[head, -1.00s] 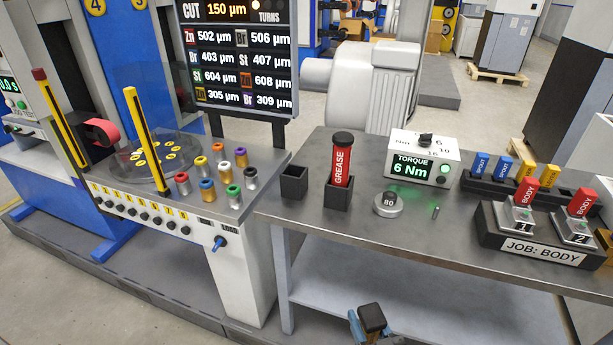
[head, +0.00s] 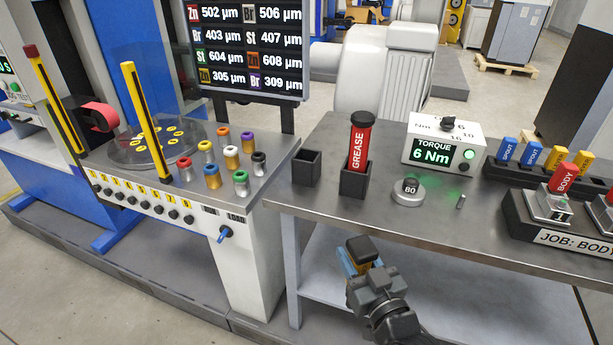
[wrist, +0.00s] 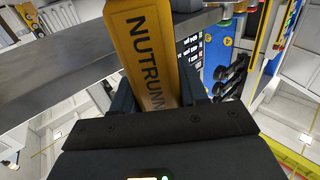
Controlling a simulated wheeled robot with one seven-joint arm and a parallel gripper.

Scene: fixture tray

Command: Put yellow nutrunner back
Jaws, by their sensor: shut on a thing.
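My gripper (head: 360,256) is in front of the workbench's front edge, low in the head view, and shut on the yellow nutrunner. The nutrunner (wrist: 150,50) fills the middle of the wrist view, with dark lettering along its yellow body. In the head view the nutrunner (head: 364,249) shows only as a small dark and yellow end between the fingers. An empty black square holder (head: 307,168) stands on the bench, left of a like holder (head: 357,181) with the red GREASE tube (head: 361,146) upright in it.
The workbench (head: 335,208) also bears a round gauge marked 80 (head: 409,193), a small metal pin (head: 461,202), the torque box (head: 443,145) and the JOB: BODY stand (head: 570,236). A machine with coloured cylinders (head: 211,177) is at left. The bench's front strip is mostly bare.

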